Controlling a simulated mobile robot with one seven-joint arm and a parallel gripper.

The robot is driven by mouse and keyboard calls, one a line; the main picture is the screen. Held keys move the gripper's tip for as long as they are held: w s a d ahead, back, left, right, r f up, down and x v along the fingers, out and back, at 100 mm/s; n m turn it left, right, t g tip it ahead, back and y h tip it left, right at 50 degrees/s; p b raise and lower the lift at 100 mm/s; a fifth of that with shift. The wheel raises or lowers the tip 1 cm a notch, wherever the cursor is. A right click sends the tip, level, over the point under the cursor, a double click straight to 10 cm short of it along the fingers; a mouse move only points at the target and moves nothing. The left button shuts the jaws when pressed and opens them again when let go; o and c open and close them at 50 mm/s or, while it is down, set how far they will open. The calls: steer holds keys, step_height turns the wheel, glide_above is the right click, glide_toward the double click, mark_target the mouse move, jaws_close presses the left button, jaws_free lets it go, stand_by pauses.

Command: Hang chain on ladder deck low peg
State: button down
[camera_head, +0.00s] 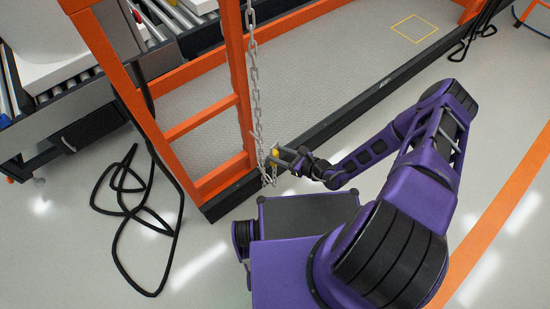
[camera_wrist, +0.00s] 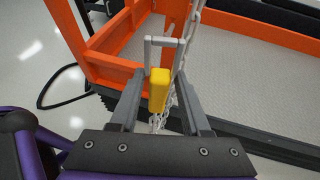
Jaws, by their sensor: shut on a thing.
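The grey chain (camera_head: 254,80) hangs down along the orange ladder post (camera_head: 238,70) from above the picture's top edge, and a loop of it hangs by my gripper. It also shows in the wrist view (camera_wrist: 190,40). My gripper (camera_head: 276,158) is low beside the foot of the post, shut on the chain's yellow piece (camera_wrist: 158,90). Links hang below this piece between the fingers. A light grey U-shaped bar (camera_wrist: 164,41) stands just beyond the yellow piece; I cannot tell whether they touch. I cannot make out the low peg for certain.
The grey ladder deck (camera_head: 330,60) with its dark front edge (camera_head: 340,118) lies behind the gripper. A black cable (camera_head: 135,205) lies coiled on the floor at left. A roller conveyor (camera_head: 60,90) stands at the upper left. An orange stripe (camera_head: 490,220) marks the floor at right.

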steer(key=shift+s+a+f, duration=0.1)
steer(key=shift+a+f, duration=0.25)
steer(key=shift+f, duration=0.2)
steer(key=shift+s+a+f, duration=0.1)
steer(key=shift+a+f, duration=0.2)
steer(key=shift+f, duration=0.2)
steer(key=shift+w+a+f+b, duration=0.15)
steer(key=shift+w+a+b, duration=0.65)
steer(key=shift+w, duration=0.4)
steer(key=shift+w+a+f+b, duration=0.1)
steer(key=shift+w+a+b, duration=0.65)
steer(key=shift+w, duration=0.4)
steer(key=shift+w+a+f+b, duration=0.15)
steer(key=shift+w+a+b, duration=0.6)
steer(key=shift+w, duration=0.45)
steer(key=shift+w+a+f, duration=0.35)
steer(key=shift+w+a, duration=0.05)
steer(key=shift+w, duration=0.05)
steer(key=shift+c, duration=1.4)
jaws_free()
steer(key=shift+f, duration=0.1)
